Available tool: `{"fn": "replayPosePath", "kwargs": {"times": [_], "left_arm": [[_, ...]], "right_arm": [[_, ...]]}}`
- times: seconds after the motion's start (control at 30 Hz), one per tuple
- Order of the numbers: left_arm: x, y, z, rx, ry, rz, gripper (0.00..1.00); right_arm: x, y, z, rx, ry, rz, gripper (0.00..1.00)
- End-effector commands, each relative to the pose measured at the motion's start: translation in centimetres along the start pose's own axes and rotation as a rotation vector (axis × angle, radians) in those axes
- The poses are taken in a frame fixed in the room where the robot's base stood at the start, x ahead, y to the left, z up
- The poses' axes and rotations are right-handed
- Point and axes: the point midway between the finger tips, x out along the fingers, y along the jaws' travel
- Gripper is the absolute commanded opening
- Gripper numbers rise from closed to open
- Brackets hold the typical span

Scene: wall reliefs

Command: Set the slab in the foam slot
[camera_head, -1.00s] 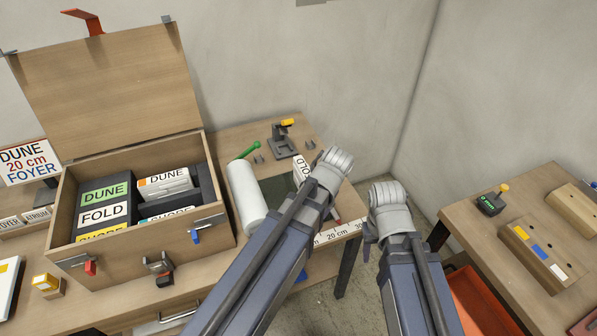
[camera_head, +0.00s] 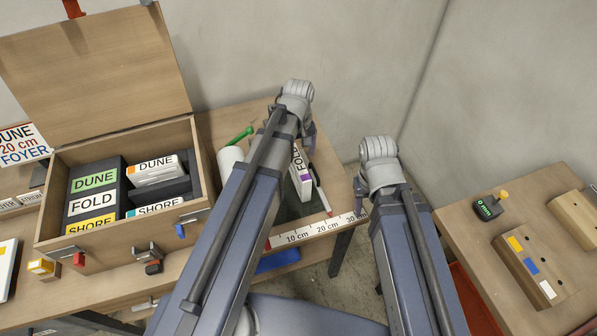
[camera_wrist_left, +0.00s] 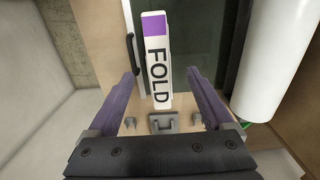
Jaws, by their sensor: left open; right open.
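The white slab marked FOLD with a purple patch (camera_head: 300,173) is at the dark green mat (camera_head: 285,208) on the table, partly hidden by my left arm. My left gripper (camera_head: 309,138) is open above it. In the left wrist view the FOLD slab (camera_wrist_left: 156,65) lies in line between the open fingers (camera_wrist_left: 164,78); no grip on it shows. My right gripper (camera_head: 362,190) is open and empty, mostly hidden by its wrist, off the table's right end. The dark foam (camera_head: 122,177) sits in the open wooden case (camera_head: 207,165), with labels DUNE, FOLD and SHORE.
White slabs marked DUNE (camera_head: 157,169) and SHORE (camera_head: 155,208) are in the foam. A white roll (camera_head: 229,158) stands left of my left arm, near a green-handled tool (camera_head: 240,135). A centimetre ruler (camera_head: 318,229) runs along the table's front edge. Another table (camera_head: 465,225) stands right.

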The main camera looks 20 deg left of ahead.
Motion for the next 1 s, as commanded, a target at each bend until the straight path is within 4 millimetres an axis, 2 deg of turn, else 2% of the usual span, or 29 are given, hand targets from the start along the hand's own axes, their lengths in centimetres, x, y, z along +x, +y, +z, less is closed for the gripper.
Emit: {"fn": "replayPosePath", "kwargs": {"times": [0.03,0.1,0.43,0.8,1.0], "left_arm": [[1.0,0.0,0.0,0.001,0.0,0.0,0.85],[1.6,0.0,-0.1,0.001,0.0,0.0,0.85],[2.3,0.1,-0.1,0.002,0.001,-0.001,0.85],[6.5,0.2,-0.8,0.003,0.001,-0.001,0.85],[7.2,0.2,-0.7,0.003,0.001,-0.001,0.85]], "right_arm": [[1.0,-0.1,-0.1,0.0,0.0,0.0,0.5],[1.6,-0.1,-0.1,0.0,0.0,0.0,0.5],[2.3,-0.2,-0.2,0.0,0.0,0.0,0.5],[6.5,-0.6,-0.4,0.0,0.0,0.0,0.5],[7.1,-0.7,-0.5,0.0,0.0,0.0,0.5]]}}
